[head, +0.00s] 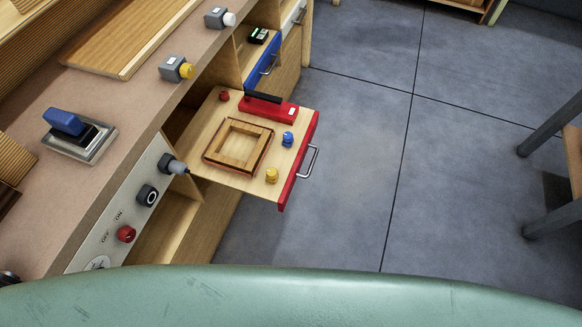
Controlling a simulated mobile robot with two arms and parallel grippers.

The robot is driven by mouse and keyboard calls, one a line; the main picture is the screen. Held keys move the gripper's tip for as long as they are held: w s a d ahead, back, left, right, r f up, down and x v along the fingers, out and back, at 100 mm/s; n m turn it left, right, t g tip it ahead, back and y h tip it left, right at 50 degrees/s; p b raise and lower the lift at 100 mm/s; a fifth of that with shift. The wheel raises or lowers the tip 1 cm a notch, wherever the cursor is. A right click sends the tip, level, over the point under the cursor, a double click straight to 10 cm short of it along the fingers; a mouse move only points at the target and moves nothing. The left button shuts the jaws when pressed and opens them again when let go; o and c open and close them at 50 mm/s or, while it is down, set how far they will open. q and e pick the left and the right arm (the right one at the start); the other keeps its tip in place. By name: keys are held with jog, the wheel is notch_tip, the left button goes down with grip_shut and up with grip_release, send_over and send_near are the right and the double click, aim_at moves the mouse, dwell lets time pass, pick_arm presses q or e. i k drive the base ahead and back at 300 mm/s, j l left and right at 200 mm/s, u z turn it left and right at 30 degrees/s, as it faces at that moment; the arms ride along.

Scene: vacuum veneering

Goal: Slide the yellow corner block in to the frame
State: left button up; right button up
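A square wooden frame (209,153) with a dark reddish rim lies flat in the open, red-fronted drawer (217,174). A small yellow piece (272,175) stands in the same drawer, apart from the frame, near the drawer's front corner. A second yellow part, a round yellow end (187,71) on a grey block (171,68), sits on the brown worktop. I cannot tell for sure which of these is the yellow corner block. Neither of my grippers is in view.
A blue piece (287,139), a red piece (224,96) and a red tool with a black handle (268,108) are also in the drawer. A blue-handled tool (65,122) and a wooden board (130,38) lie on the worktop. The grey floor (350,170) right of the drawer is clear.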

aim_at(272, 176)
jog(key=i+l+u, duration=0.2)
jog(key=l+u, duration=0.25)
jog(key=l, duration=0.15)
jog(key=k+u, duration=0.15)
jog(key=u, duration=0.25)
jog(key=k+j+u, duration=0.15)
jog(key=u, duration=0.3)
jog(key=k+j+u, duration=0.15)
jog(key=u, duration=0.25)
